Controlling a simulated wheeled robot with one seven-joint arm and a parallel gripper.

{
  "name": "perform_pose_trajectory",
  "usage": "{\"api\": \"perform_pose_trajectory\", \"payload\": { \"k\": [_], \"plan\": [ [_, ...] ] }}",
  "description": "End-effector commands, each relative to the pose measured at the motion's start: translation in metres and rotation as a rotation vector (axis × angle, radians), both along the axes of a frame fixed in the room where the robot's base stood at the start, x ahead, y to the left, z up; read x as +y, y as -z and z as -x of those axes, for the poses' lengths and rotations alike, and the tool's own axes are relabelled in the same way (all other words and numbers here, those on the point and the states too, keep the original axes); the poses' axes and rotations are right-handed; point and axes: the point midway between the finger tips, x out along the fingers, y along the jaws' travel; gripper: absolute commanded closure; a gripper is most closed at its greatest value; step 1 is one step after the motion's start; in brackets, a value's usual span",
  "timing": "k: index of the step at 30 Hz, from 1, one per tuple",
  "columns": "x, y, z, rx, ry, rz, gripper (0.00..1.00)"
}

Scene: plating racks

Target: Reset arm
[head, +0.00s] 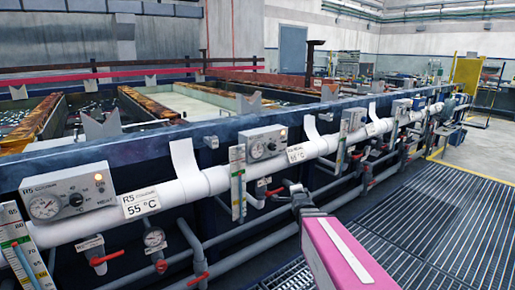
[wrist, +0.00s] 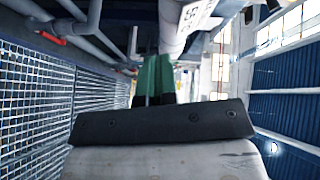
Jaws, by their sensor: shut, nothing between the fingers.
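My arm, pink with a white stripe, reaches up from the bottom right of the head view. My gripper (head: 299,190) is the dark end of it, in front of the white pipe and the lower grey pipes. In the wrist view my gripper (wrist: 154,75) shows green fingers side by side beyond a dark bar. The fingers are shut and hold nothing. The picture there is turned on its side.
A white pipe (head: 80,228) with gauge boxes and red-handled valves (head: 275,192) runs along the tank front, close to my gripper. Open tanks (head: 205,103) lie behind. Grated floor (head: 420,240) at right is clear.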

Motion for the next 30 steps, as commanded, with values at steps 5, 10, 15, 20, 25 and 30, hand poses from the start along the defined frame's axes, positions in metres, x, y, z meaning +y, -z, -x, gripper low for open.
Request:
{"api": "perform_pose_trajectory", "payload": {
  "k": [5,10,15,20,25,30],
  "plan": [
    [-0.004,0.049,0.024,0.285,-0.043,0.261,1.0],
    [-0.007,0.091,0.057,0.553,-0.162,0.496,1.0],
    [-0.009,0.124,0.101,0.801,-0.353,0.701,1.0],
    [-0.009,0.146,0.149,1.005,-0.596,0.859,1.0],
    [-0.01,0.157,0.195,1.152,-0.857,0.961,1.0],
    [-0.009,0.159,0.22,1.215,-1.019,0.998,1.0]
  ]
}}
